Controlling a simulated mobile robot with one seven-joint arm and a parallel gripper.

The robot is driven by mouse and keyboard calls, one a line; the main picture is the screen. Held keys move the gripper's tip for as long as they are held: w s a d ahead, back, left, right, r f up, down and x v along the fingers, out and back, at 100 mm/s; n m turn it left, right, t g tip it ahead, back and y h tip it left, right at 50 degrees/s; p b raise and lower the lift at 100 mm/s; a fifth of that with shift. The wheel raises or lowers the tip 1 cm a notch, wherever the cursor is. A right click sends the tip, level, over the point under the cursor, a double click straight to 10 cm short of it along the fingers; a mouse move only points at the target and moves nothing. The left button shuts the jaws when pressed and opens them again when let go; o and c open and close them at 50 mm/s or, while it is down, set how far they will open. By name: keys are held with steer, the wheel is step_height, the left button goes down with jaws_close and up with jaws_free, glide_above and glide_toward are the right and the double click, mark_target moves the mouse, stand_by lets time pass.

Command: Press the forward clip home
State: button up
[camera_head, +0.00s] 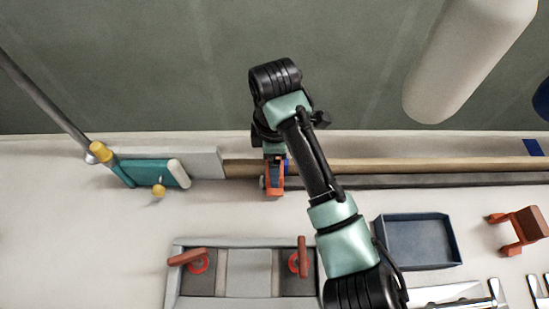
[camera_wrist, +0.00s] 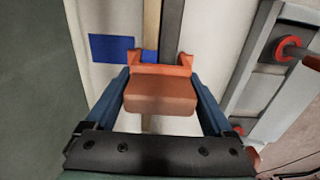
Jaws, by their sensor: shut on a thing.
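An orange-brown clip (camera_wrist: 160,92) sits between the two blue fingers of my gripper (camera_wrist: 162,108) in the wrist view. My gripper is shut on it. Its two prongs point at the wooden strip (camera_wrist: 152,20) and the dark strip (camera_wrist: 172,22) beside it. A blue mark (camera_wrist: 112,48) lies on the pale surface next to the strips. In the head view my gripper (camera_head: 273,172) is over the strips, with the clip (camera_head: 273,187) showing orange below it. I cannot tell whether the clip touches the strips. A second clip (camera_head: 520,228) stands on the right.
A teal block (camera_head: 145,172) with yellow knobs is at the left end of the strips. A grey tray (camera_head: 250,305) with red-handled parts and an empty blue-grey bin (camera_head: 418,240) stand in front. A white cylinder (camera_head: 470,60) hangs at the upper right.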

steer(key=shift+s+f, duration=0.1)
steer(key=shift+f, duration=0.4)
steer(key=o, duration=1.6)
steer(key=shift+c, duration=0.2)
step_height(320, 180, up, 13)
steer(key=p, duration=0.5)
